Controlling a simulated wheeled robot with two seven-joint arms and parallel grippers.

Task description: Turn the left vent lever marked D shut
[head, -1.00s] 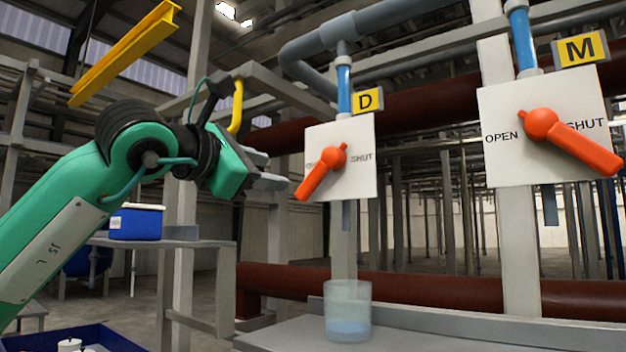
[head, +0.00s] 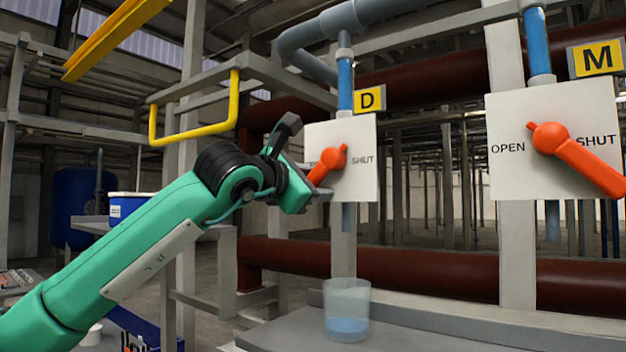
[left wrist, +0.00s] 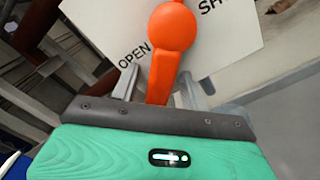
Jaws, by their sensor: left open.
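The orange lever D (head: 330,162) sits on a white plate (head: 360,185) marked SHUT on its right, under a yellow D sign (head: 369,99). Its handle points down and left, toward the OPEN side. My left gripper (head: 318,183) is at the handle's lower end, and my arm partly hides that end. In the left wrist view the orange handle (left wrist: 163,65) runs down between the two grey fingers (left wrist: 157,88) of my open gripper. Whether a finger touches it I cannot tell. My right gripper is not in view.
A second plate with lever M (head: 575,155) stands to the right, its handle pointing down and right. A clear beaker with blue liquid (head: 347,325) stands on the grey shelf (head: 290,335) below D. A yellow rail (head: 195,138) and a blue box (head: 125,208) are at the left.

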